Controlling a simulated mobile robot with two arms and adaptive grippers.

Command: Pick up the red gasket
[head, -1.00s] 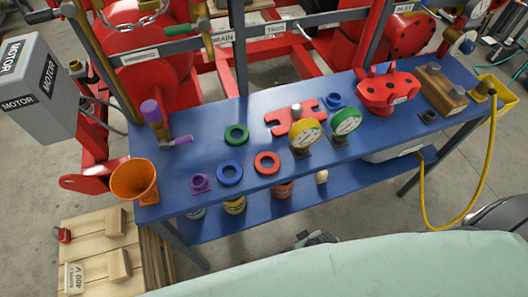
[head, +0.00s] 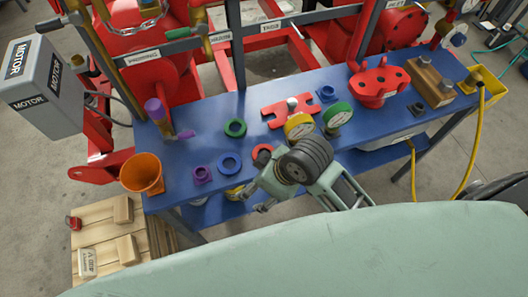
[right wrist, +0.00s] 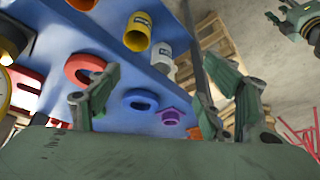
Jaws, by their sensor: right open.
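The red gasket (head: 262,151) is a flat ring lying on the blue bench near its front edge; my right gripper partly covers it in the head view. It shows more fully in the right wrist view (right wrist: 82,70), just beyond the left finger. My right gripper (head: 260,198) is open and empty at the bench's front edge, apart from the gasket. Its fingers spread wide in the right wrist view (right wrist: 150,90). A grey-green part that looks like my left gripper (right wrist: 300,18) shows at the top right there; its jaws are unclear.
A blue gasket (head: 230,164), a green gasket (head: 235,128) and a purple fitting (head: 202,175) lie to the left. Two gauges (head: 299,126) (head: 337,116) stand close to the right. An orange funnel (head: 143,173) is at the bench's left end. Cans stand on the lower shelf.

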